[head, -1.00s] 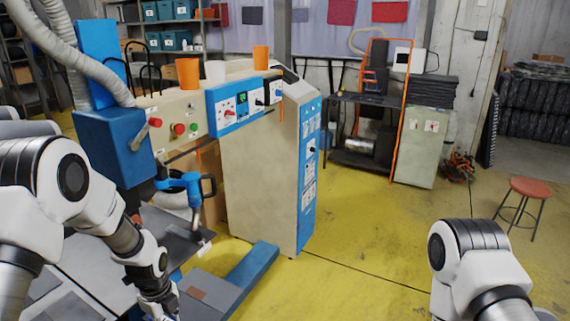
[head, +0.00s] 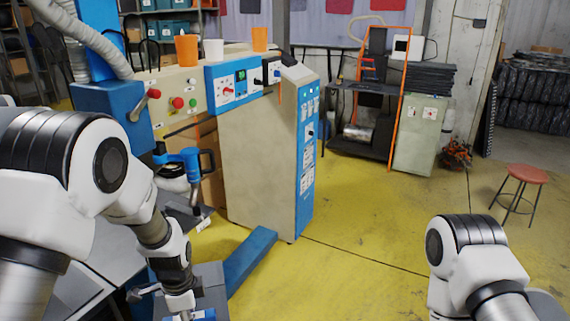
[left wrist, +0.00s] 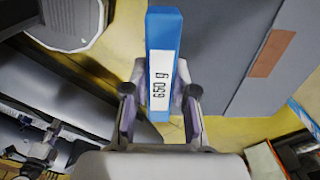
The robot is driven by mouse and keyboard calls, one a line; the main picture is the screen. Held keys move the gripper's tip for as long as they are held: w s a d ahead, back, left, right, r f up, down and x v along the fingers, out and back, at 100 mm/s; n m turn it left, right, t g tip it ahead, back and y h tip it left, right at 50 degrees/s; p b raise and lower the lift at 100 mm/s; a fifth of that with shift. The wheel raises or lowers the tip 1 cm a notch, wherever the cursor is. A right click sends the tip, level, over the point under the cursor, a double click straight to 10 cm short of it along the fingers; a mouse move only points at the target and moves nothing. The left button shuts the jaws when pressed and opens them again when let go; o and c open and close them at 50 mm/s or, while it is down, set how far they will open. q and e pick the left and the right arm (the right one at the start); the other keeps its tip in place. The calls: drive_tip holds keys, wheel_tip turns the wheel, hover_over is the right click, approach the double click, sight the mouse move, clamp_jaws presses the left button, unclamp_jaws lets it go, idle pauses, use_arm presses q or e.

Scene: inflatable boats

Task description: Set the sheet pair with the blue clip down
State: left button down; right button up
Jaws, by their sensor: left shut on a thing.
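A blue bar-shaped piece (left wrist: 160,40) with a white "650 g" label sits between the fingers of my left gripper (left wrist: 160,95) in the left wrist view. I take it for the blue clip. The gripper is shut on it. My right gripper is out of view.
A beige and blue control cabinet (head: 262,160) stands ahead, with a blue base beam (head: 250,258) along the floor. A blue-handled tool (head: 185,160) hangs left of it. The yellow floor (head: 370,240) is open to the right. A red stool (head: 527,174) stands at the far right.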

use_arm(q)
drive_tip(key=n, duration=0.2)
drive_tip(key=d+n, duration=0.1)
drive_tip(key=n, duration=0.1)
drive_tip(key=s+f+n, duration=0.1)
drive_tip(key=n, duration=0.1)
drive_tip(key=shift+d, duration=0.2)
drive_tip(key=n, duration=0.8)
drive_tip(key=shift+s+d+n, duration=0.2)
drive_tip(key=shift+s+n, duration=0.05)
drive_tip(key=shift+n, duration=0.15)
